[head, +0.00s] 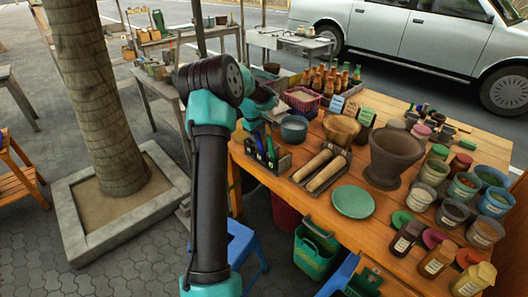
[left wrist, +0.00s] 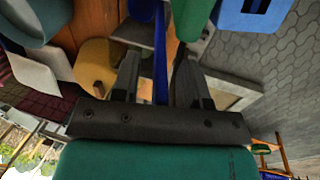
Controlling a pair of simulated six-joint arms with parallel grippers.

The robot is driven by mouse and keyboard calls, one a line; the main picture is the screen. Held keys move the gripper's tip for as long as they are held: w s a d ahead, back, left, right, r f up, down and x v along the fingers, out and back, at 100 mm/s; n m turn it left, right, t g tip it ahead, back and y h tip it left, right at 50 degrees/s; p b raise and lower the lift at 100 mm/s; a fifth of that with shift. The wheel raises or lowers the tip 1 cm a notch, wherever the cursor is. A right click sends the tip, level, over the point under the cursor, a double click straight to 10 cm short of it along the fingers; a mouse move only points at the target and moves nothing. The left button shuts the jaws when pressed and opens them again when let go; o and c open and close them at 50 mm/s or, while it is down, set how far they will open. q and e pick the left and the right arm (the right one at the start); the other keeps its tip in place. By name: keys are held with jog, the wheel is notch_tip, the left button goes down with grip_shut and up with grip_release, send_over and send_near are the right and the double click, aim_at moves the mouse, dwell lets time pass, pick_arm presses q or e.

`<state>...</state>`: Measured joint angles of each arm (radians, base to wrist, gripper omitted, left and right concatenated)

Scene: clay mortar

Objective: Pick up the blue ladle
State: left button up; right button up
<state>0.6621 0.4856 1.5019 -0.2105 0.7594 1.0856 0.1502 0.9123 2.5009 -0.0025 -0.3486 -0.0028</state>
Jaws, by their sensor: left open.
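The blue ladle's handle (left wrist: 161,50) shows as a narrow upright blue strip in the left wrist view, between the two fingers of my left gripper (left wrist: 158,78). The fingers are apart, with a gap on each side of the strip. Its lower end is hidden. In the head view, blue and green handles stand in a small dark caddy (head: 272,165) at the table's left edge. My left gripper is over that caddy, its fingertips mostly hidden by my arm. My right gripper is not in view.
A green handle (left wrist: 192,18) stands close beside the blue one. A blue-grey bowl (head: 294,128), two wooden pestles (head: 325,172), a clay mortar (head: 393,158) and a green plate (head: 353,202) are nearby on the table. A blue stool (head: 245,245) stands below the edge.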

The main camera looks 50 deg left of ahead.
pick_arm(q)
jog(key=shift+c, duration=0.3)
grip_shut()
jog(key=v, duration=0.3)
jog(key=w+v, duration=0.1)
jog(key=v, duration=0.2)
jog(key=w+v, duration=0.1)
jog(key=v, duration=0.2)
jog(key=shift+a+r, duration=0.1)
jog(key=shift+r, duration=0.55)
dwell(0.3)
